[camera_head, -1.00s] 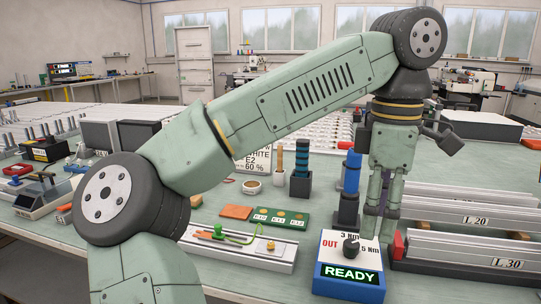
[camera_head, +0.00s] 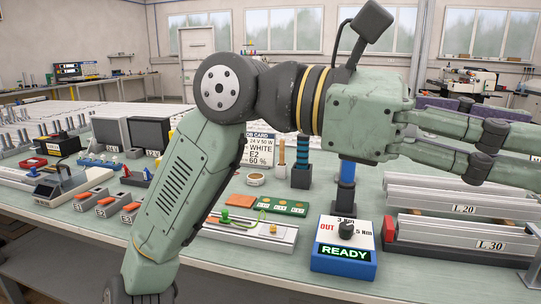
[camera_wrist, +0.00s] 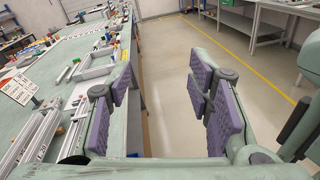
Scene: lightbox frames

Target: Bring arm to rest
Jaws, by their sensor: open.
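My gripper (camera_head: 508,150) is at the right in the head view, above the bench. It points right, with its fingers apart and their ends running near or past the picture edge. In the wrist view my gripper (camera_wrist: 163,95) shows two fingers with purple pads, wide apart. Only grey floor shows between them; nothing is held. My arm is folded at the elbow at upper left, with the forearm roughly level. The wrist hides part of a blue post (camera_head: 346,185) behind it.
A blue box reading READY (camera_head: 345,254) stands below the gripper. Rails marked L 20 (camera_head: 463,209) and L 30 (camera_head: 490,244) lie at right. A green plate (camera_head: 270,205) and a card (camera_head: 262,148) are left of the wrist. Open floor (camera_wrist: 185,60) lies beyond the bench edge.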

